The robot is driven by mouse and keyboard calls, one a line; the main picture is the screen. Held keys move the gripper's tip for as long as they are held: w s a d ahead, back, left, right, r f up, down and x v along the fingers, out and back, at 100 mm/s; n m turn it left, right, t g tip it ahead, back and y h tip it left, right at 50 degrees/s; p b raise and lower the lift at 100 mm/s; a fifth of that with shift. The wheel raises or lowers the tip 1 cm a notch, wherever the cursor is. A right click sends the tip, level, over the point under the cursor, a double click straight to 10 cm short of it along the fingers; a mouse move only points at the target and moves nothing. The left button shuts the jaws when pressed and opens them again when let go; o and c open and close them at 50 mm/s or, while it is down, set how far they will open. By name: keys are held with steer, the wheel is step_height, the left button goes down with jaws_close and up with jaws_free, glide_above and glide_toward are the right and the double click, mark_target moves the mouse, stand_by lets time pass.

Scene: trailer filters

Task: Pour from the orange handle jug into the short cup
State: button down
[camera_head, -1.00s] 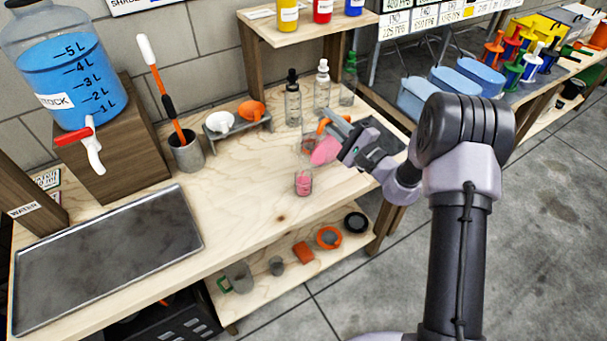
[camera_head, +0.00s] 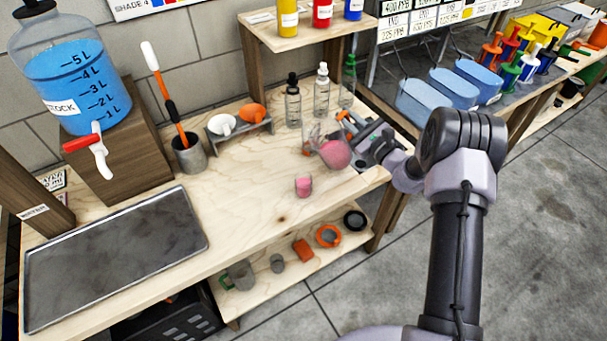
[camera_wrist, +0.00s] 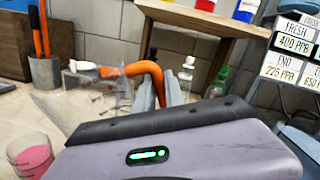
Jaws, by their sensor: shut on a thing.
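The clear orange handle jug (camera_head: 335,154) is held above the bench at the right, tilted with its mouth toward the upper left; pink liquid lies in its lower part. My gripper (camera_head: 353,130) is shut on its orange handle, which shows in the wrist view (camera_wrist: 145,68) between the fingers (camera_wrist: 160,92). The short cup (camera_head: 303,186) stands upright on the bench, left of and nearer than the jug, with pink liquid in it. It also shows in the wrist view (camera_wrist: 31,158). No stream shows between jug and cup.
Several dropper bottles (camera_head: 321,92) stand behind the jug, under a wooden shelf (camera_head: 305,31). A rack with white and orange scoops (camera_head: 240,127) is at the back left. A metal tray (camera_head: 115,255) lies at the left. The bench left of the cup is clear.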

steer(key=w+d+f+m, duration=0.1)
steer(key=w+f+m, duration=0.1)
steer(key=m, duration=0.1)
steer(key=w+d+f+m+h+b, duration=0.1)
steer(key=f+m, duration=0.1)
steer(key=shift+d+g, duration=0.3)
steer(key=shift+w, duration=0.1)
steer(key=shift+r+p, duration=0.35)
steer(key=shift+r, duration=0.1)
step_height(320, 180, up, 4)
steer(key=shift+r+p, duration=0.1)
steer(key=shift+p, duration=1.05)
